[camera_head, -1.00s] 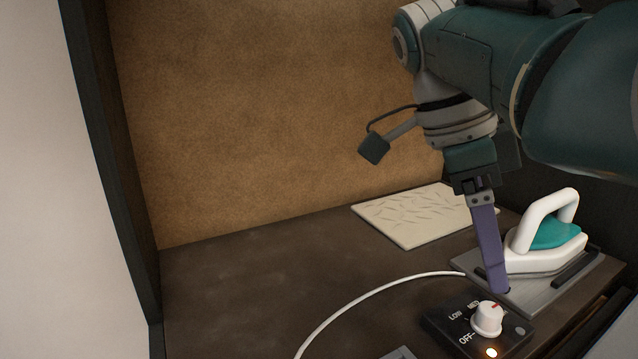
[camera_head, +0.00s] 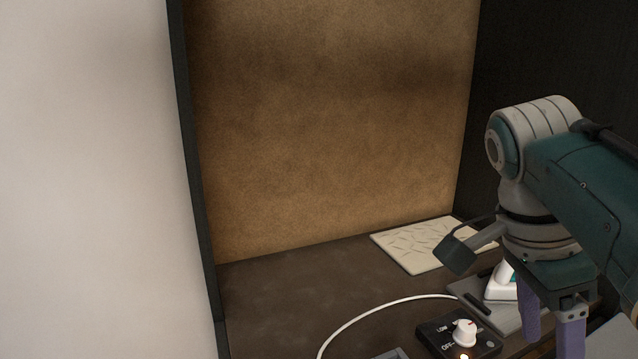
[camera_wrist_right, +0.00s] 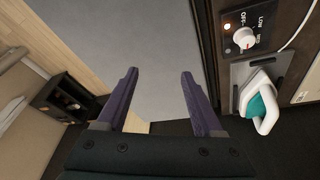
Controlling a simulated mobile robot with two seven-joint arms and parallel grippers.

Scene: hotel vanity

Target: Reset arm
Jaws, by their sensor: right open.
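My right gripper (camera_head: 549,318) is at the lower right in the head view, in front of the iron. Its purple fingers are apart and empty. In the right wrist view the gripper (camera_wrist_right: 160,80) is open over bare grey floor. The white and teal iron (camera_wrist_right: 262,103) sits on its grey rest to the right of the fingers. In the head view the iron (camera_head: 499,284) is mostly hidden behind my right gripper. The control box with a white knob (camera_head: 465,333) has a lit orange light. My left gripper is not in view.
A cream patterned tile (camera_head: 425,246) lies on the dark countertop (camera_head: 300,290) near the back wall. A white cord (camera_head: 380,307) curves across the counter to the left. A dark side panel (camera_head: 192,150) and white wall (camera_head: 85,180) stand at left. The left counter is clear.

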